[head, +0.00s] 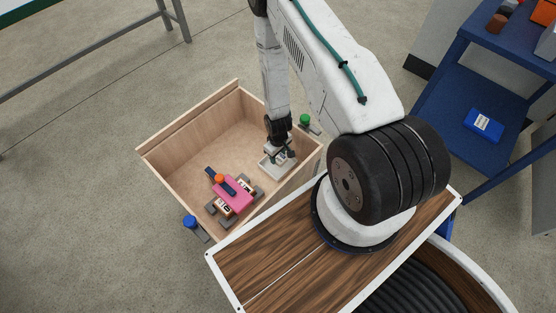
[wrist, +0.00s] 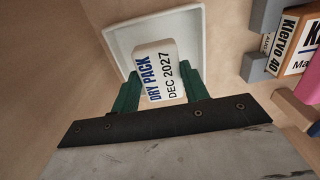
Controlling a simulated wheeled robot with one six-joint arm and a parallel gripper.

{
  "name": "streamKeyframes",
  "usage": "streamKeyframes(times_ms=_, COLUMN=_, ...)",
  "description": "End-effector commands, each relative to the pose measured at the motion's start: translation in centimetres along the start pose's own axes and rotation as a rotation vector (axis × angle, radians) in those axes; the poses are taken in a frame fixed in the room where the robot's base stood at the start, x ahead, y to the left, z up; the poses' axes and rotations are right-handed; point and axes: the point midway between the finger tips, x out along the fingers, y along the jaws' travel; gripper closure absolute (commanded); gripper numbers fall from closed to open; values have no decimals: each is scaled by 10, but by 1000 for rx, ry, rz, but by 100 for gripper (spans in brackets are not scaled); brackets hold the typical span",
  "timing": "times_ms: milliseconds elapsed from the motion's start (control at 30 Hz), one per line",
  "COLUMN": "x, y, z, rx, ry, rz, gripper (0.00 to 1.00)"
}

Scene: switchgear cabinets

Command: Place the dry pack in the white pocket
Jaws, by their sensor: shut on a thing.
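The dry pack (wrist: 162,75) is a small white packet with dark print reading "DRY PACK" and "DEC 2027". My gripper (wrist: 160,90) is shut on it, with one green finger on each side, and it also shows in the head view (head: 279,150). The white pocket (wrist: 199,42) is a shallow square tray with a raised rim, and in the head view (head: 283,170) it sits in the right corner of the wooden crate. The pack is over the pocket in the wrist view. I cannot tell whether it touches the pocket's floor.
The wooden crate (head: 172,158) has raised walls around the pocket. A pink item (head: 232,194), boxes labelled "Klervo 40" (wrist: 296,40) and grey blocks (wrist: 257,67) lie in the crate, left of the pocket in the head view. The back of the crate floor is clear.

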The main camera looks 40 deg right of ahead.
Motion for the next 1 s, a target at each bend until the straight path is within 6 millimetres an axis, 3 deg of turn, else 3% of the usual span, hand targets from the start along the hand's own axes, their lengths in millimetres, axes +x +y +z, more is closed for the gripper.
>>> streamKeyframes(times_ms=267, x=37, y=-1, z=1, rx=0, ry=-2, rz=-1, gripper=82)
streamKeyframes(times_ms=633, x=42, y=0, z=0, rx=0, ry=-1, rz=0, gripper=82)
streamKeyframes(times_ms=667, x=42, y=0, z=0, rx=0, ry=-1, rz=0, gripper=50)
streamKeyframes(times_ms=733, x=41, y=0, z=0, rx=0, ry=-1, rz=0, gripper=34)
streamKeyframes(times_ms=1000, x=41, y=0, z=0, rx=0, ry=-1, rz=0, gripper=34)
